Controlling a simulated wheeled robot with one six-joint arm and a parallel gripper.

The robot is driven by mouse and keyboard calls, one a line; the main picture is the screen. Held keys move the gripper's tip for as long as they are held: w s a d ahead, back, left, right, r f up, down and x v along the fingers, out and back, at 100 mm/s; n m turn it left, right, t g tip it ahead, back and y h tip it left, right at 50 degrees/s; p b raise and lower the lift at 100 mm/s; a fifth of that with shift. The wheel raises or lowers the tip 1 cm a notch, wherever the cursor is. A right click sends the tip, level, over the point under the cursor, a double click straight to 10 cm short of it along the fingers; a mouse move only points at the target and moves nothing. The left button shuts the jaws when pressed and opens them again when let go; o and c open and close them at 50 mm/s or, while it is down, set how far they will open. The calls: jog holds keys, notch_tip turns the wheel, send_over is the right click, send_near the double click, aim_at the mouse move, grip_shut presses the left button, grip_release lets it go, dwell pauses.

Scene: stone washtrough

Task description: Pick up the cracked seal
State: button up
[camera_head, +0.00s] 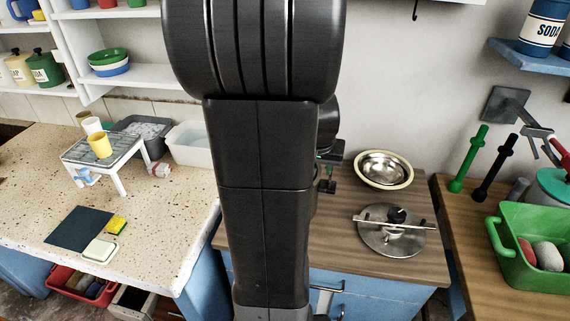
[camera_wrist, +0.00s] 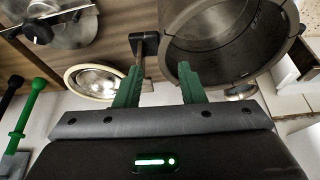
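I cannot pick out the cracked seal with certainty. A shiny round metal dish with a cream rim (camera_head: 384,169) lies on the wooden counter against the wall; it also shows in the wrist view (camera_wrist: 96,82). A flat metal disc with a crossbar and black knob (camera_head: 392,230) lies in front of it, partly visible at the wrist view's upper left. My gripper (camera_wrist: 160,82) has two green fingers standing apart, with nothing visibly held between them. It is near the dish, mostly behind my arm in the head view. A small black block (camera_wrist: 145,44) shows beyond the left fingertip.
My arm hides the counter's left part. Right of it, a green tub (camera_head: 535,245) with stones and green and black upright handles stand on another counter.

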jog(key=shift+p+x, duration=0.35)
jog(key=shift+x, duration=2.45)
jog(key=shift+w+a+r, duration=0.1)
jog(key=shift+a, duration=0.1)
grip_shut()
